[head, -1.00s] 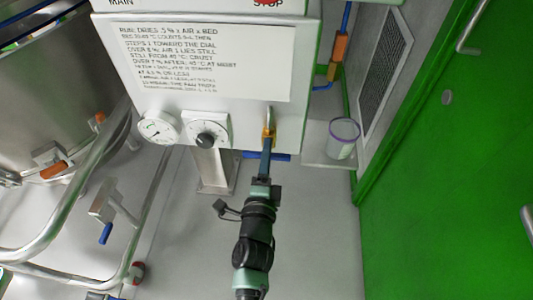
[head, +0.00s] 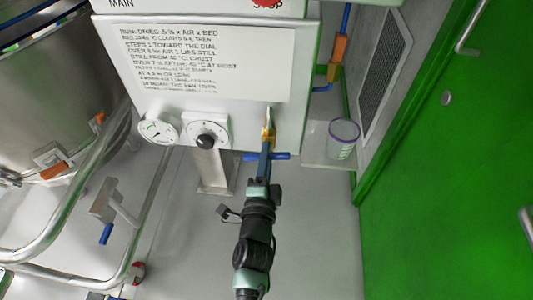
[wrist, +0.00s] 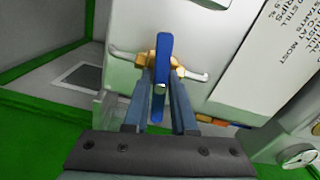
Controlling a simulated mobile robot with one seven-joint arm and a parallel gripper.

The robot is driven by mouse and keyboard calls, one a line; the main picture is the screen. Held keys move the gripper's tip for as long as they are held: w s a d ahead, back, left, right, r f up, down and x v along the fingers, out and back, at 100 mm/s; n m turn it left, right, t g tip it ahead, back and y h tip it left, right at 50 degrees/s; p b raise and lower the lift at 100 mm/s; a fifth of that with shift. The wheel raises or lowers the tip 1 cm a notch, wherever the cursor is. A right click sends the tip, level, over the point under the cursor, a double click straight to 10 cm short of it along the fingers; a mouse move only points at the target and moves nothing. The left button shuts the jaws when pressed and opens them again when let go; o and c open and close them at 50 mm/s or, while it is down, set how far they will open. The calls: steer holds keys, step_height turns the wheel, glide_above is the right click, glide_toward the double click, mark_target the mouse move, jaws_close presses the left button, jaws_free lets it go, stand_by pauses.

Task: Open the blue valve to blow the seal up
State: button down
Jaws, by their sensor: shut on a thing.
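The blue valve handle (head: 281,156) is a short bar below the front of the white control box. It lies crosswise to the brass valve body (head: 268,134) and the silver pipe above it. My gripper (head: 264,160) reaches up to it from below, shut on the handle. In the wrist view the blue handle (wrist: 161,75) stands upright in the picture between the two fingers of my gripper (wrist: 158,110). The brass body (wrist: 179,72) and silver pipe show behind it. The seal cannot be made out.
The control box (head: 305,80) carries a printed notice (head: 200,60), a gauge (head: 158,131) and a black-knobbed dial (head: 207,141). A steel vessel (head: 60,90) with rails stands left. A translucent cup (head: 342,138) sits on a ledge right, before a green door (head: 450,180).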

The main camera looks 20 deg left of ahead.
steer(key=n+p, duration=0.1)
steer(key=n, duration=0.3)
steer(key=shift+n, duration=0.3)
steer(key=n+p, duration=0.1)
steer(key=n, duration=0.2)
steer(key=shift+n, duration=0.3)
steer(key=n+p, duration=0.1)
steer(key=n, duration=0.2)
steer(key=shift+n, duration=0.3)
steer(key=shift+n+p, duration=0.6)
steer(key=shift+n, duration=1.1)
steer(key=shift+f, duration=0.1)
steer(key=c, duration=0.7)
jaws_free()
steer(key=shift+s, duration=0.15)
